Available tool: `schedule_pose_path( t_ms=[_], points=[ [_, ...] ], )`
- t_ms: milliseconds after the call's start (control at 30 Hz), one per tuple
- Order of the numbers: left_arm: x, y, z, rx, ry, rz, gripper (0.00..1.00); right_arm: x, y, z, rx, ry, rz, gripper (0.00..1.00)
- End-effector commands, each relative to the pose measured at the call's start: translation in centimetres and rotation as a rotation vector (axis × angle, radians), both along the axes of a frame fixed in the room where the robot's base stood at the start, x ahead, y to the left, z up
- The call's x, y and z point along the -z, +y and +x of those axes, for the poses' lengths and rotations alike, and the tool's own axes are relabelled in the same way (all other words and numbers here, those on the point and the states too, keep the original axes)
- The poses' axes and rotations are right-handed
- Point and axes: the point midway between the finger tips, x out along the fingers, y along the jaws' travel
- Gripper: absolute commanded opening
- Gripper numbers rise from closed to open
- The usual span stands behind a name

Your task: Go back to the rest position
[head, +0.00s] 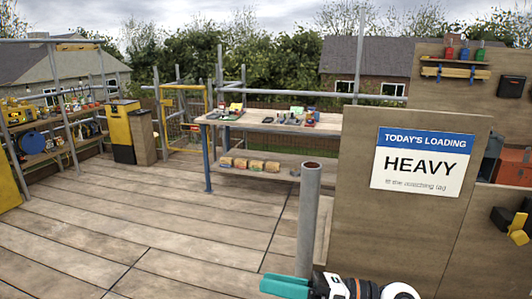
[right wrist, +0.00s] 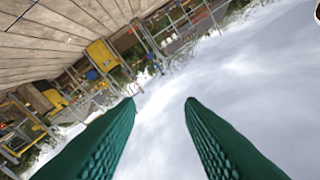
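My right gripper (head: 272,286) enters at the bottom of the head view, below and left of the sign, its teal fingers pointing left. In the right wrist view the two green ribbed fingers (right wrist: 160,104) stand apart with nothing between them, so it is open and empty. Sky and a tilted deck show beyond the fingertips. My left gripper is not in view in either picture.
A grey metal post (head: 308,225) stands close above my right gripper. A wooden panel (head: 350,240) carries a "HEAVY" sign (head: 419,162). A workbench (head: 270,122) with small items stands further back. The plank deck (head: 150,235) at left is clear.

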Motion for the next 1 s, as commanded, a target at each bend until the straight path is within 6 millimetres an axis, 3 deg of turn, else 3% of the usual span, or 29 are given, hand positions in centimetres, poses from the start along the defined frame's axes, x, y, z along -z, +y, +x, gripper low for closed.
schedule_pose_path(
  t_ms=[100, 233, 367, 467, 567, 600, 700, 800, 967, 1000],
  points=[
    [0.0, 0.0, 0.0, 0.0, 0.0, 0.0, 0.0, -2.8, -1.4, 0.8, 0.147, 0.219, 0.362, 0.35],
    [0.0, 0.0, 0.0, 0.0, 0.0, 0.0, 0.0, -3.0, -5.6, 2.8, 0.348, 0.503, 0.722, 0.35],
    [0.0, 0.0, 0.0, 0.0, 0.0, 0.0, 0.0, 0.7, -10.8, 4.2, 0.585, 0.819, 1.031, 0.35],
    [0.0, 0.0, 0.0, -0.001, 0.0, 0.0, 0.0, 5.8, -14.5, 3.8, 0.791, 1.081, 1.232, 0.35],
    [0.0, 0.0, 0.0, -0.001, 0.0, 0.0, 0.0, 12.0, -17.3, 1.5, 1.019, 1.351, 1.394, 0.35],
    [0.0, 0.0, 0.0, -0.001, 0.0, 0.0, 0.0, 14.6, -18.1, 0.1, 1.112, 1.457, 1.443, 0.35],
    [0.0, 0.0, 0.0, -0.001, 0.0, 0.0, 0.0, 19.6, -19.1, -3.9, 1.319, 1.681, 1.523, 0.35],
    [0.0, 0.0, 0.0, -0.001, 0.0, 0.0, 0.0, 22.9, -19.3, -7.8, 1.489, 1.853, 1.557, 0.35],
    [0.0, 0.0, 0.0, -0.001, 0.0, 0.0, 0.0, 26.3, -18.9, -13.5, 1.714, 2.069, 1.558, 0.35],
    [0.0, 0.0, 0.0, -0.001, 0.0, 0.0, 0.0, 26.9, -18.8, -14.9, -1.744, -2.088, -1.532, 0.35]
  ],
)
